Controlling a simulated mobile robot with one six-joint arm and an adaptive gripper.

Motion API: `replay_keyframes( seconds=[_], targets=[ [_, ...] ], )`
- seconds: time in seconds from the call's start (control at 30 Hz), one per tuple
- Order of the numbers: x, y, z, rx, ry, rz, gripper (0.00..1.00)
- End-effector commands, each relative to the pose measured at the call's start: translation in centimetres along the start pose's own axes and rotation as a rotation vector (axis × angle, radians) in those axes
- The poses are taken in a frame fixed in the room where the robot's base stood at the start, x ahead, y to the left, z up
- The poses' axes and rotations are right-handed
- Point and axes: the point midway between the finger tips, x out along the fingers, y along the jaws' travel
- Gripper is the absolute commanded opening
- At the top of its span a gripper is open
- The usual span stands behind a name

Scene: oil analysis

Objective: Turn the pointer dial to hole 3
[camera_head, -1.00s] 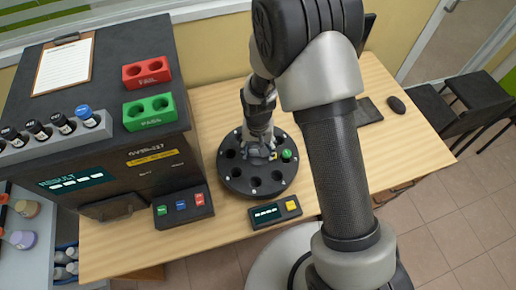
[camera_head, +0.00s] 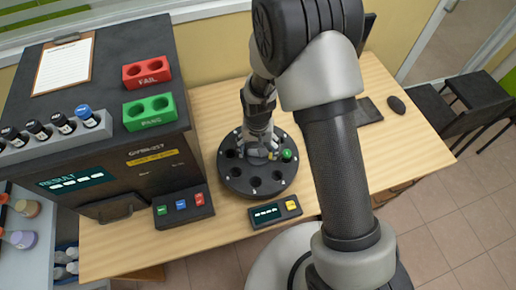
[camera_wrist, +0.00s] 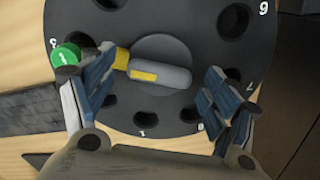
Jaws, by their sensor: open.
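The round black dial plate (camera_head: 257,187) with numbered holes sits on the wooden table, and it fills much of the wrist view (camera_wrist: 205,45). The grey pointer (camera_wrist: 160,74) lies across its centre, with its yellow end (camera_wrist: 121,60) toward the left. A green-capped vial (camera_wrist: 65,56) sits in a hole at the left, beside a partly seen label that looks like 3; it also shows in the head view (camera_head: 287,155). My gripper (camera_wrist: 160,82) is open over the plate, its fingers on either side of the pointer. The left finger is close to the yellow end; contact is unclear.
A small display box with a yellow button (camera_head: 275,212) stands in front of the plate. The dark analyser (camera_head: 120,165) stands at the left, with a button panel (camera_head: 183,206), red FAIL rack (camera_head: 147,73) and green PASS rack (camera_head: 150,112).

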Motion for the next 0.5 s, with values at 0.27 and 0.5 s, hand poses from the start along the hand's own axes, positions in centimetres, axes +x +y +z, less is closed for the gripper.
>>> replay_keyframes(
  seconds=[0.27, 0.5],
  targets=[
    [-0.3, 0.0, 0.0, 0.0, 0.001, 0.0, 0.8],
    [-4.1, -0.1, -0.1, 0.0, 0.005, -0.002, 0.8]
  ],
)
